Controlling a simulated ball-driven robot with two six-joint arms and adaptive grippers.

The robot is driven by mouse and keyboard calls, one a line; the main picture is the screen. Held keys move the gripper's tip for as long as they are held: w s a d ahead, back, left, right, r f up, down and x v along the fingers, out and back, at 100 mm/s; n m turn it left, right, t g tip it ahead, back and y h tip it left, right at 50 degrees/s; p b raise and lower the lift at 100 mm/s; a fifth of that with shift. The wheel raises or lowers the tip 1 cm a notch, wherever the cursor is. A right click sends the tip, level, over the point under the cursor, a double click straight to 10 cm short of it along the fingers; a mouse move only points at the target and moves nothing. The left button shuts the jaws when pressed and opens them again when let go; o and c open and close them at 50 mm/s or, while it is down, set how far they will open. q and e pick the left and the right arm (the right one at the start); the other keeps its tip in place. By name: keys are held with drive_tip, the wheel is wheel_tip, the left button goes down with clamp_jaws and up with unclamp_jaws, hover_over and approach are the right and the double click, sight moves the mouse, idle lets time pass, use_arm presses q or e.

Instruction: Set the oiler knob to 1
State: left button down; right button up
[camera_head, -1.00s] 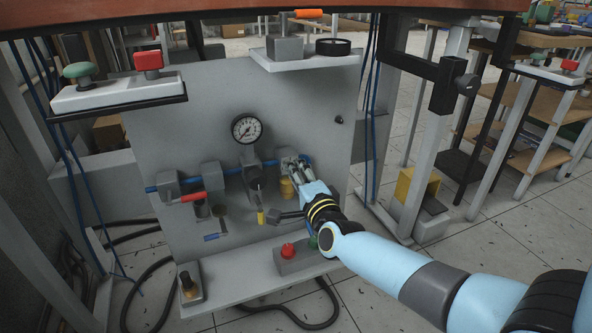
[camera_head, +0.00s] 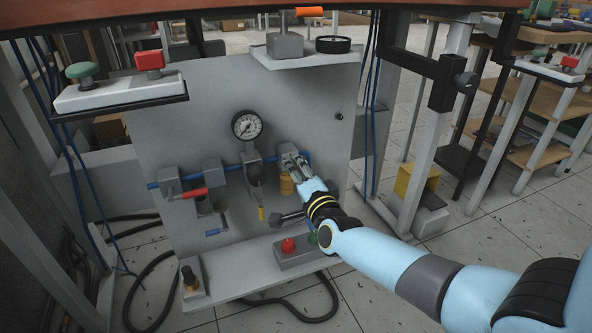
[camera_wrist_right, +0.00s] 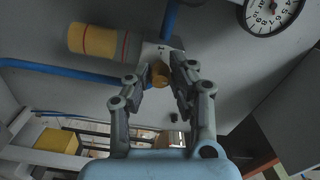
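The oiler (camera_head: 287,184) is the unit with the yellow bowl to the right of the gauge on the grey panel. In the right wrist view its yellow bowl (camera_wrist_right: 97,42) shows at the upper left, beside the grey block. The small brass-coloured oiler knob (camera_wrist_right: 160,75) sits between the fingertips of my right gripper. My right gripper (camera_head: 293,162) is at the top of the oiler, with its fingers spread on either side of the knob; contact is not clear. The knob's setting is not readable. My left gripper is not in view.
A pressure gauge (camera_head: 246,125) stands just left of the oiler. A valve with a red handle (camera_head: 194,193) is further left on the blue pipe (camera_head: 228,165). A button box with red and green buttons (camera_head: 298,256) is on the ledge below my right wrist.

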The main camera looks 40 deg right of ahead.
drive_tip(key=o, duration=0.4)
drive_tip(key=shift+a, duration=0.1)
drive_tip(key=v, duration=1.2)
drive_tip(key=shift+s+f, duration=0.1)
